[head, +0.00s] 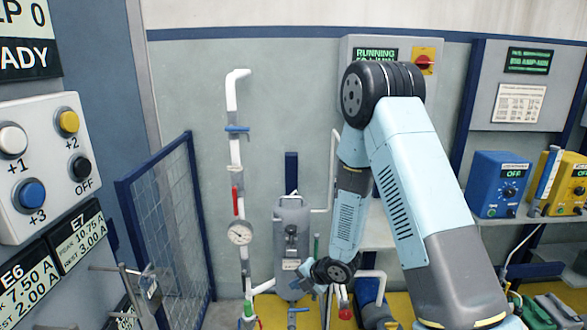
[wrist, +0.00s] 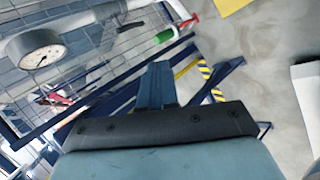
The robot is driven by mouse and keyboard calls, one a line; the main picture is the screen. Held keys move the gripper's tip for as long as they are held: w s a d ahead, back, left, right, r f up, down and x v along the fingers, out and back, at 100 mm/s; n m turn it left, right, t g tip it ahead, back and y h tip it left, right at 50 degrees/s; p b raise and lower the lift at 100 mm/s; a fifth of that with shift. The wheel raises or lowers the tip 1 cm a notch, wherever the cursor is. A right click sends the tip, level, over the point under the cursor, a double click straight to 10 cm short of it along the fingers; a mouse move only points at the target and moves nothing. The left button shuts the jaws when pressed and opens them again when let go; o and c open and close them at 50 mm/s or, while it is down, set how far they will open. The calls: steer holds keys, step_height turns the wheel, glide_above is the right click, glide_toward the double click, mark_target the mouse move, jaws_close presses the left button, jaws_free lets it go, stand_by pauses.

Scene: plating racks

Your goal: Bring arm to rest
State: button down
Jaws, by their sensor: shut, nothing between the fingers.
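My arm rises from the lower right in the head view, bends at a dark elbow near the top, and its pale blue forearm hangs down. My gripper shows in the wrist view (wrist: 157,85), its blue fingers together with nothing between them. In the head view the wrist end hangs low in front of the pipework, by the grey vessel (head: 291,240); the fingertips are too small to make out there. I cannot tell how much gap lies between them.
A white pipe (head: 238,150) with a gauge (head: 240,233) and red and blue handles stands left of my wrist. A blue mesh panel (head: 170,230) is further left, and a button panel (head: 45,165) is nearer. Blue (head: 497,184) and yellow (head: 562,183) power boxes stand at right.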

steer(key=d+r+m+t+h, duration=0.1)
steer(key=d+r+m+h, duration=0.1)
steer(key=d+r+m, duration=0.45)
steer(key=d+r+m+t+h, duration=0.1)
steer(key=d+r+m+h, duration=0.2)
steer(key=r, duration=0.7)
steer(key=d+r+m+t+h, duration=0.15)
steer(key=d+r+m, duration=0.25)
steer(key=d+r, duration=0.4)
steer(key=s+d+r+m+g+h, duration=0.15)
steer(key=s+d+r+m, duration=0.25)
steer(key=s+r+m, duration=0.85)
steer(key=s, duration=0.5)
steer(key=s+r+m+g, duration=0.1)
steer(key=s+r+m, duration=0.2)
steer(key=s, duration=0.6)
steer(key=shift+s+d+r+m+y, duration=0.15)
steer(key=shift+d+r+m+y, duration=0.2)
steer(key=shift+d, duration=0.1)
